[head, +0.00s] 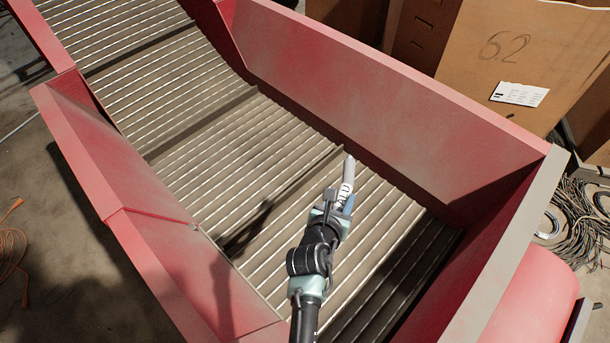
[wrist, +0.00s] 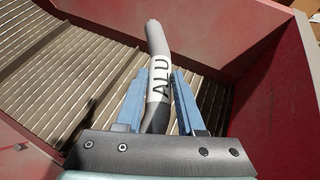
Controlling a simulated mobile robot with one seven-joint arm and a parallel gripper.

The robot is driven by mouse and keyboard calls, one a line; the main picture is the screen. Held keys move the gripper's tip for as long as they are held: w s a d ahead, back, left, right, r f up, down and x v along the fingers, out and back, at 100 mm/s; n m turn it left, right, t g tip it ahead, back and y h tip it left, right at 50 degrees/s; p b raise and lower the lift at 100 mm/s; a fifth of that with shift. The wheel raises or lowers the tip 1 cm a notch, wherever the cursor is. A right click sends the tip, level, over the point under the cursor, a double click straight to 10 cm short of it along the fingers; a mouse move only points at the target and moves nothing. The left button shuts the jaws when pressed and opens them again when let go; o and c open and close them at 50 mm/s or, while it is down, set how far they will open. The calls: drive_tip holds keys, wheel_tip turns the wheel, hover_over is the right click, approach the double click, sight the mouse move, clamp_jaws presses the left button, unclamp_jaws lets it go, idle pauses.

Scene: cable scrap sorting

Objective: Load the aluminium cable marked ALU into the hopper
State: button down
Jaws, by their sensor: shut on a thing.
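The aluminium cable (wrist: 157,45) is a short grey piece with a white band marked ALU in black. It also shows in the head view (head: 349,170), sticking out past my fingers. My gripper (wrist: 160,90) is shut on it, with the blue fingers on both sides of the cable. In the head view my gripper (head: 342,205) is over the inside of the red hopper (head: 345,95), above its ribbed metal floor (head: 215,140). The cable looks raised above the floor; the exact height is hard to tell. Its lower end is partly hidden by my gripper.
Red walls rise on both sides of the ribbed floor, with a near wall (head: 500,250) at the right. A cardboard box marked 62 (head: 520,50) stands behind. Coiled dark cables (head: 575,215) lie at the right and an orange cord (head: 12,240) at the left.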

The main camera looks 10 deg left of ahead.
drive_tip(key=shift+f+b, duration=2.6)
drive_tip(key=shift+b, duration=0.25)
drive_tip(key=c, duration=0.5)
unclamp_jaws()
drive_tip(key=shift+o, duration=0.3)
drive_tip(key=p+v, duration=0.2)
drive_tip(key=v, duration=1.1)
